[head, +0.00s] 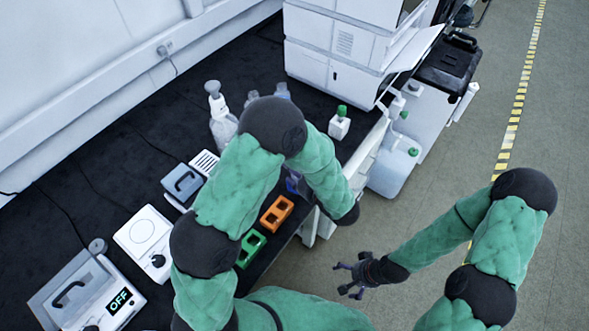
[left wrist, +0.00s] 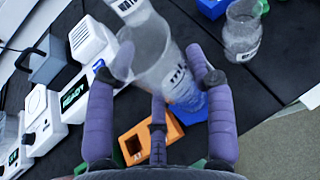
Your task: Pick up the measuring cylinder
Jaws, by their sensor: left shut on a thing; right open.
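The measuring cylinder (left wrist: 160,62) is a clear, wide tube with a dark "ml" marking, tilted in the left wrist view. My left gripper (left wrist: 158,82) has its purple fingers around it and is shut on it. A blue piece (left wrist: 190,108) shows behind and below the cylinder; I cannot tell whether they touch. In the head view my left arm hides the left gripper and most of the cylinder's area. My right gripper (head: 354,275) is open and empty, over the floor beside the bench.
An orange rack (head: 277,214) and a green rack (head: 250,248) lie near the bench's front edge. A wash bottle (head: 222,125) and a green-capped bottle (head: 339,122) stand further back. Bench devices (head: 148,240) line the left; a white instrument (head: 335,45) stands at the back.

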